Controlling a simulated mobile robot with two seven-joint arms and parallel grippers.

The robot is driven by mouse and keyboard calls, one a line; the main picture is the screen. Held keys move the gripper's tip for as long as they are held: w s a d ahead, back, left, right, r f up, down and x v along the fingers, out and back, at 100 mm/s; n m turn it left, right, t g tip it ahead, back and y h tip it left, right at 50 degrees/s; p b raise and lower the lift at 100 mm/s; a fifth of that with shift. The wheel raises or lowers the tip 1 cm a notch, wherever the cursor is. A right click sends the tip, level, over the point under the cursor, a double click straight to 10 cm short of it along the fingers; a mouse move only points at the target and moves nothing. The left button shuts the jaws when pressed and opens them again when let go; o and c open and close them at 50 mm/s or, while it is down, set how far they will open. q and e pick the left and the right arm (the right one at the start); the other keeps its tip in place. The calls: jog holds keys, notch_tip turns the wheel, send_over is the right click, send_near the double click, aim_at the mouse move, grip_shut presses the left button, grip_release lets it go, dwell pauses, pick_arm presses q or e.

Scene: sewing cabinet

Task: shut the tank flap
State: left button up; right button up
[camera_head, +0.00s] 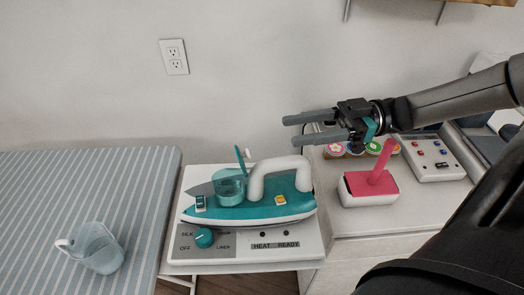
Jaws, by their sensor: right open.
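A teal and white iron (255,212) lies on a white station with a dial. Its clear teal tank (229,187) is on the left part of the body. The thin teal tank flap (239,158) stands nearly upright above the tank, so it is open. My right gripper (290,130) reaches in from the right, above and to the right of the flap. Its two fingers are apart, point left and hold nothing. It appears clear of the flap and the iron's white handle (260,175). My left gripper is not in view.
A clear pitcher (97,248) stands on the striped ironing board (55,185) at left. On the cabinet at right are a pink-topped object with an upright handle (366,188), a control panel (428,155) and several colourful round items (335,149). A wall is behind.

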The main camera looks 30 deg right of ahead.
jog(key=b, duration=0.2)
send_near(261, 162)
jog(key=shift+w+a+r, duration=0.2)
jog(key=shift+a+r, duration=0.3)
jog(key=shift+a, duration=0.05)
jog(key=shift+w+a+r, duration=0.25)
jog(key=shift+a+r, duration=0.3)
jog(key=x, duration=0.7)
jog(key=shift+w+a+r+b, duration=0.15)
jog(key=shift+a+r+b, duration=0.1)
jog(key=shift+b, duration=0.1)
grip_shut()
